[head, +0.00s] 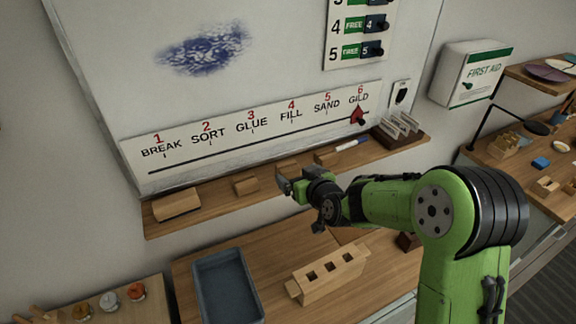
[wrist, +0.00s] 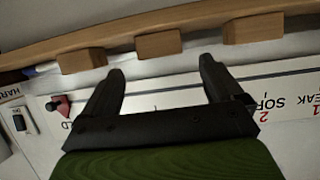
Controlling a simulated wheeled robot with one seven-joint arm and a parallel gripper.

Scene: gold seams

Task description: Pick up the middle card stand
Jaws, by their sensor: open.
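Three small wooden card stands sit in a row on the wooden ledge (head: 215,205) under the whiteboard. The middle card stand (head: 289,167) is partly hidden behind my gripper (head: 284,184) in the head view. In the wrist view the middle stand (wrist: 158,44) lies just beyond the fingertips, lined up with the gap of my gripper (wrist: 162,68). My gripper is open and empty. The left stand (head: 245,186) shows at right in the wrist view (wrist: 253,27). The right stand (head: 325,155) shows at left in the wrist view (wrist: 82,60).
A larger wooden block (head: 177,205) lies at the ledge's left end. A marker (head: 352,144) and a slotted rack (head: 400,126) are at its right. The step strip (head: 250,140) is on the board behind. Below, a workbench holds a blue-grey tray (head: 226,285) and a slotted wooden block (head: 328,274).

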